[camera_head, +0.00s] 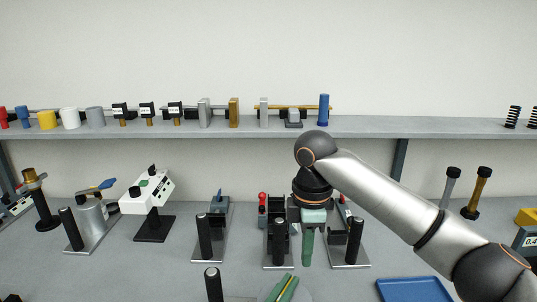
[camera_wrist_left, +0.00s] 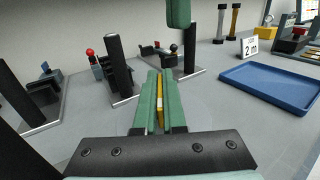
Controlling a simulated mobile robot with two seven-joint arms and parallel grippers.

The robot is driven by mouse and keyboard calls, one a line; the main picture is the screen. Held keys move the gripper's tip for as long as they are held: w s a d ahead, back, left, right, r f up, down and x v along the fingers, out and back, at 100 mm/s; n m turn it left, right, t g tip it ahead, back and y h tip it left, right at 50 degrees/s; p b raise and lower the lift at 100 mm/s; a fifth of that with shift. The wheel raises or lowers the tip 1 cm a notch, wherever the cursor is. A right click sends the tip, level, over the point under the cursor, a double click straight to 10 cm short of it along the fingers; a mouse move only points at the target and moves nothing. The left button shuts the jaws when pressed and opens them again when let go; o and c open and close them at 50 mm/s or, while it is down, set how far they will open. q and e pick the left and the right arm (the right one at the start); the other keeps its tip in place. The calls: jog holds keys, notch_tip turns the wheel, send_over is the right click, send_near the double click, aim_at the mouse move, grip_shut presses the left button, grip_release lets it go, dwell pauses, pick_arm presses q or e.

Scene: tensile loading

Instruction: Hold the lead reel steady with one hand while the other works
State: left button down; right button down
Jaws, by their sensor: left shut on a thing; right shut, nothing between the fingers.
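My left gripper (camera_head: 286,283) shows at the bottom centre of the head view, its green fingers pointing away over the bench. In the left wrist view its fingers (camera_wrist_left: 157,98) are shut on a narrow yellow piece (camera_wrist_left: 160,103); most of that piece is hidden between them. I cannot tell whether it is part of the lead reel, and no reel stands out clearly. My right gripper (camera_head: 307,250) hangs fingers down in front of the central fixtures, shut and empty. Its green fingertip (camera_wrist_left: 179,14) shows at the top of the left wrist view, apart from my left fingers.
Clamp fixtures with black posts, including a central one with a red knob (camera_head: 262,197), stand on the grey bench. A blue tray (camera_head: 414,290) lies at the right. A white control box (camera_head: 148,192) stands left. A shelf (camera_head: 240,131) with small parts spans the back.

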pick_arm(q)
jog(key=shift+w+a, duration=0.1)
jog(key=c, duration=0.9)
grip_release()
